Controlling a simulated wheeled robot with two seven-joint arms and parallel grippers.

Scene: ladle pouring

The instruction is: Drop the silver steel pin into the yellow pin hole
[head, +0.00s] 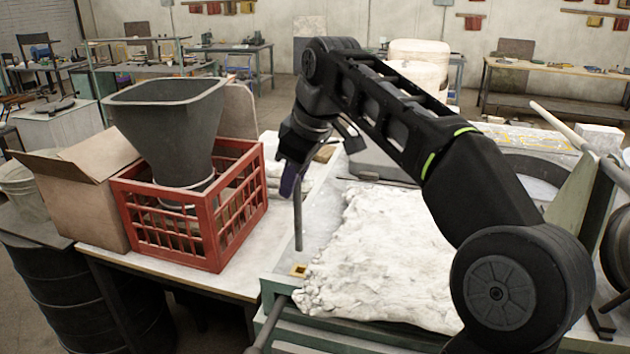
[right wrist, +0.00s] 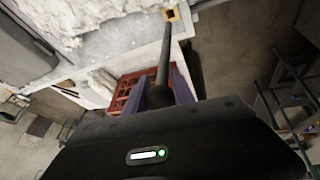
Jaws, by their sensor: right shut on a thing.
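A grey steel pin (head: 298,215) hangs upright from my right gripper (head: 290,180) in the head view. Its lower end is a little above the yellow pin hole (head: 298,270), a small square at the corner of the green-edged bench, and looks apart from it. In the right wrist view the pin (right wrist: 162,65) runs away from the fingers of my right gripper (right wrist: 165,90), which are shut on its thick end. The yellow hole (right wrist: 171,14) shows near the pin's far tip, slightly to its right. My left gripper is not in view.
A red crate (head: 160,235) with a dark grey hopper (head: 170,120) stands on the left table beside an open cardboard box (head: 85,195). A white lumpy mass (head: 385,250) covers the bench right of the hole. A dark bar (head: 268,325) lies along the bench's front left edge.

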